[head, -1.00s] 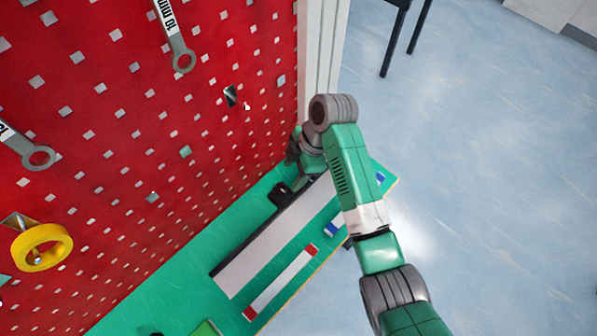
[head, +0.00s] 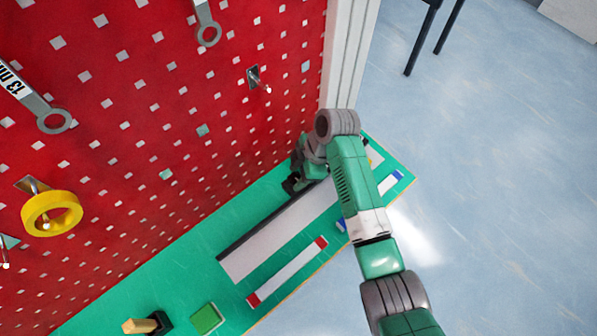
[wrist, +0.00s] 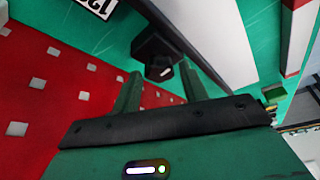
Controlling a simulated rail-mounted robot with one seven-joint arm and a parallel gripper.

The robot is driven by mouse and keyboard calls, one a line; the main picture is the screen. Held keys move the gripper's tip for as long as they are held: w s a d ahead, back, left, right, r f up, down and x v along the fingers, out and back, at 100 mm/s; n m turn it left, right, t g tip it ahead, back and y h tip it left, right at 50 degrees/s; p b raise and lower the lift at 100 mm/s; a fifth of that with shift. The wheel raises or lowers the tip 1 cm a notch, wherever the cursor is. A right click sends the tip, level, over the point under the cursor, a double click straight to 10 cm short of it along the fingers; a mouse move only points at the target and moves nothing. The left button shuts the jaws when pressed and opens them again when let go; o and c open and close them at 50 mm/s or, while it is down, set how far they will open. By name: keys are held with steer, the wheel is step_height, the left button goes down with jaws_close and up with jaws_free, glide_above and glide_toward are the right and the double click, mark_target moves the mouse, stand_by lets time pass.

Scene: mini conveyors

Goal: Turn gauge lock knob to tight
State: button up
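The gauge appears to be the long pale grey bar with a dark edge (head: 265,240) lying on the green worktop below the red pegboard. In the wrist view its pale face (wrist: 222,40) runs up the picture, with a black block (wrist: 152,48) beside it. A small shiny-tipped dark piece (wrist: 160,72), likely the lock knob, faces the camera; its setting cannot be told. My gripper (wrist: 163,90) is open, with its two green fingers apart on either side of the knob in the picture. Contact is not visible. In the head view my gripper (head: 297,182) is small and partly hidden at the bar's far end.
The red pegboard (head: 130,120) stands close on the left, with wrenches, a yellow ring (head: 52,213) and a metal hook (head: 258,80). A white strip with red ends (head: 288,270) lies right of the bar. A green block (head: 207,318) and a wooden-handled tool (head: 142,325) are nearer.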

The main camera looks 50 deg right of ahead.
steer(key=c, duration=0.6)
steer(key=shift+c, duration=0.2)
steer(key=shift+r, duration=0.1)
steer(key=m+p, duration=0.2)
steer(key=p, duration=0.2)
steer(key=shift+s+a+r+m+t+h, duration=0.1)
steer(key=shift+a+r+m+t+h, duration=0.05)
steer(key=shift+r+m+t+h, duration=0.2)
steer(key=m+h+p, duration=0.1)
steer(key=m+p, duration=0.1)
steer(key=m+t+h+p, duration=0.1)
steer(key=m+p, duration=0.2)
steer(key=shift+a+f+m, duration=0.15)
steer(key=shift+a+m, duration=0.05)
steer(key=shift+m, duration=0.05)
steer(key=m+p, duration=0.1)
steer(key=m+h+p, duration=0.1)
steer(key=m, duration=0.1)
steer(key=m+h+p, duration=0.1)
steer(key=m+p, duration=0.1)
steer(key=shift+a+f, duration=0.1)
steer(key=shift+a, duration=0.15)
steer(key=m+h, duration=0.1)
steer(key=m, duration=0.1)
steer(key=m+g+h+p, duration=0.1)
steer(key=m, duration=0.2)
steer(key=shift+a+f+m, duration=0.1)
steer(key=shift+f+m, duration=0.05)
steer(key=shift+m, duration=0.15)
